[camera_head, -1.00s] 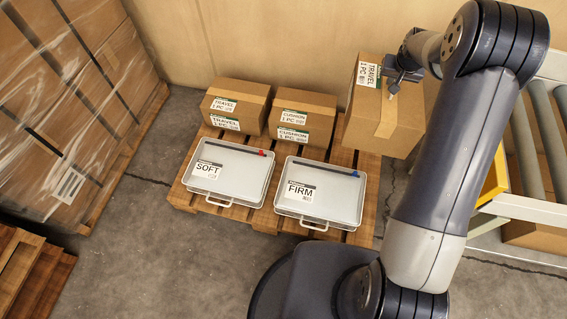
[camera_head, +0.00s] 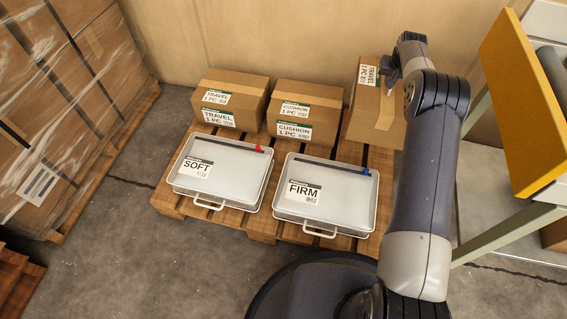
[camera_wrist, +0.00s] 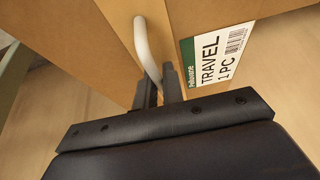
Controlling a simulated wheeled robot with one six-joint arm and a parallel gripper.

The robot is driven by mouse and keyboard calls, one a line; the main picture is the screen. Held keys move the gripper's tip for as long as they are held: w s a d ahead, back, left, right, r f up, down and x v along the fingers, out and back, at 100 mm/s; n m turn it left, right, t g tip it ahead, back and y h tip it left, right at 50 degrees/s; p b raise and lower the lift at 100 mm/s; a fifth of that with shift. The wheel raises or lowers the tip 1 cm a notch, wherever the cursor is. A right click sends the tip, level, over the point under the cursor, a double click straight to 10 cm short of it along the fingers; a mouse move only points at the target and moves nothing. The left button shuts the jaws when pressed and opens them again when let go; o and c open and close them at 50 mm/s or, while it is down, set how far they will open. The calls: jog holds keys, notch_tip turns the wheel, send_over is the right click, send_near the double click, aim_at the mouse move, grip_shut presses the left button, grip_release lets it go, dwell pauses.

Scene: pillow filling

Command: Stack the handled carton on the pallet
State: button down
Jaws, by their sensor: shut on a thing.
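The handled carton (camera_head: 371,116) is a brown box with a TRAVEL 1 PC label, at the right back of the wooden pallet (camera_head: 262,229). It stands at or just above the pallet's right part; contact below is hard to tell. My gripper (camera_head: 388,68) is at the carton's upper part. In the wrist view my gripper (camera_wrist: 160,88) is shut on the carton's white handle (camera_wrist: 148,50), beside the TRAVEL label. My arm hides the carton's right side.
On the pallet, a TRAVEL carton (camera_head: 238,88) and a CUSHION carton (camera_head: 312,94) stand at the back. A SOFT case (camera_head: 228,172) and a FIRM case (camera_head: 330,200) lie in front. Wrapped cartons (camera_head: 60,110) stand left; a yellow panel (camera_head: 520,105) and conveyor frame stand right.

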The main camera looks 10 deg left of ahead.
jog(key=b+x, duration=0.2)
jog(key=x, duration=0.1)
jog(key=b+x, duration=0.2)
jog(key=x, duration=0.1)
jog(key=s+b+x, duration=0.1)
jog(key=b+x, duration=0.1)
jog(key=x, duration=0.1)
jog(key=shift+d+f, duration=0.15)
jog(key=shift+f, duration=0.15)
notch_tip(320, 180, down, 10)
jog(key=b, duration=0.4)
jog(key=c, duration=2)
grip_release()
jog(key=shift+f, duration=0.1)
jog(key=o, duration=0.5)
